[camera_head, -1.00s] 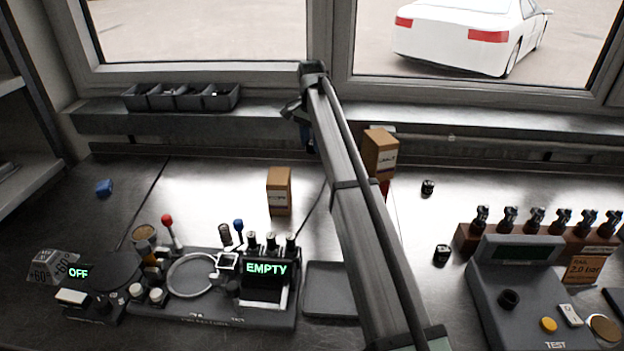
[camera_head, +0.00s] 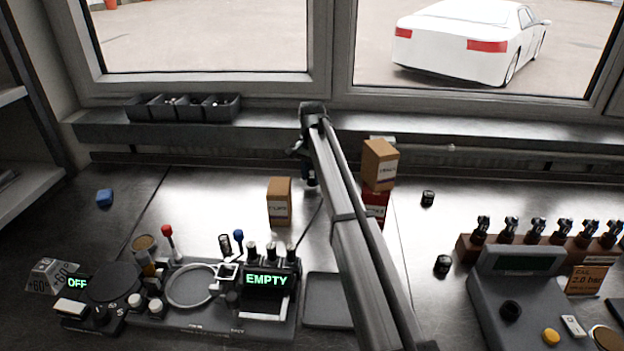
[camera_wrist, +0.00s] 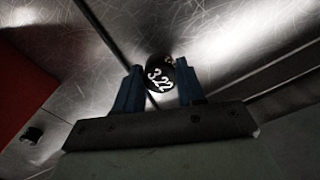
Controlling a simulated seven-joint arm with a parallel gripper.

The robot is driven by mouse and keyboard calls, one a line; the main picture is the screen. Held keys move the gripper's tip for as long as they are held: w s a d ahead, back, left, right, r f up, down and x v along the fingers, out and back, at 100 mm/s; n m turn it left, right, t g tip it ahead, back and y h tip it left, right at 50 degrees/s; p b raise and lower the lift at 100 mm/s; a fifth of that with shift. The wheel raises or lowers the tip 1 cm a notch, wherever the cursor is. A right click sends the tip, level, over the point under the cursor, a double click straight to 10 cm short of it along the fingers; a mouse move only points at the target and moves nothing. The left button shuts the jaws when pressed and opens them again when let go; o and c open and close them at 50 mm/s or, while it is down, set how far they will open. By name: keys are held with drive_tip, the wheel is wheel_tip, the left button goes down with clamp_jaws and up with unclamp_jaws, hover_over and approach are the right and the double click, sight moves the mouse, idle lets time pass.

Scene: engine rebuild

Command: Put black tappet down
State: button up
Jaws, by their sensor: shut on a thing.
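My gripper (camera_wrist: 160,70) has blue fingers on both sides of a black tappet (camera_wrist: 160,80), which is marked "3.22" in white on its round face. The gripper is shut on it. In the head view my gripper (camera_head: 309,178) is low over the back of the bench, between the cardboard boxes, partly behind my arm. The held tappet is too small to make out clearly there. Two other black tappets stand on the bench right of my arm, one farther back (camera_head: 428,198) and one nearer (camera_head: 443,265).
A cardboard box (camera_head: 279,201) stands left of my gripper. Another cardboard box (camera_head: 380,165) sits on a red box (camera_head: 375,207) to its right. The measuring fixture (camera_head: 190,300) reads "EMPTY". A shallow grey tray (camera_head: 327,300) and test unit (camera_head: 520,295) stand in front.

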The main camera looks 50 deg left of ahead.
sight(312, 176)
drive_tip(key=shift+f, duration=0.8)
drive_tip(key=shift+f, duration=0.1)
drive_tip(key=o, duration=1.1)
drive_tip(key=shift+c, duration=0.2)
wheel_tip(312, 176, up, 12)
